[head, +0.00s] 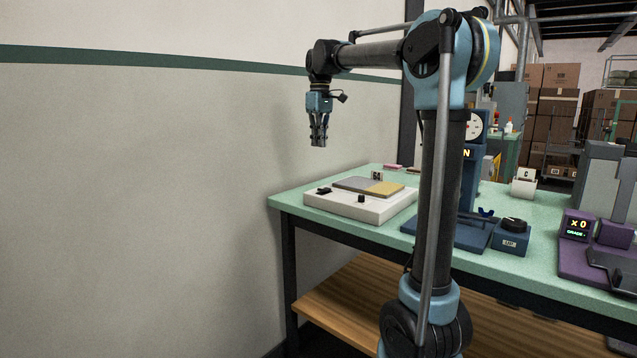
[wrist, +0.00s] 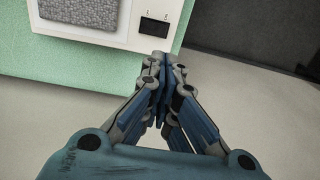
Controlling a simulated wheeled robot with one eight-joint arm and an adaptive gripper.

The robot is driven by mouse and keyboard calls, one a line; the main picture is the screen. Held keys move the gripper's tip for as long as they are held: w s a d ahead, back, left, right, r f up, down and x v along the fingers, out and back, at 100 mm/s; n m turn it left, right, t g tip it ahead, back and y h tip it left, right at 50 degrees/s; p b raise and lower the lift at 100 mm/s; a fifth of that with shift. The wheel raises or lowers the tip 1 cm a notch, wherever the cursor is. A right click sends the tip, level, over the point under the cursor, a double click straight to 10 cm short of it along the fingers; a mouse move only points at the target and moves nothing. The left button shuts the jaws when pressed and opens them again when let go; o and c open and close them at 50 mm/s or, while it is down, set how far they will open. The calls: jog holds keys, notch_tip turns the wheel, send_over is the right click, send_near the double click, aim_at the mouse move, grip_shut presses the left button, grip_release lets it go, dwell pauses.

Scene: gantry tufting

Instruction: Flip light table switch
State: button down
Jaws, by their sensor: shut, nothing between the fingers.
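The light table (head: 345,206) is a low white box at the left end of the green bench, with a grey and yellow sheet on top. A small black switch (head: 323,191) sits near its left corner. In the wrist view the switch (wrist: 154,27) is a dark rectangle with small marks above it, on the white rim (wrist: 108,37). Which way it is set cannot be told. My gripper (head: 318,143) is shut and empty, pointing down above the light table's left end, clear of it. In the wrist view its fingertips (wrist: 166,60) appear just below the switch.
My arm hides part of the bench (head: 285,203). A blue device (head: 511,237) with a black knob and a purple device (head: 578,226) stand to the right. The wall (head: 150,200) is on the left.

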aim_at(324, 190)
jog(key=shift+f, duration=0.1)
jog(key=f, duration=1.3)
jog(key=shift+s+a+f, duration=0.1)
jog(key=shift+s+f, duration=0.15)
jog(key=shift+f, duration=0.15)
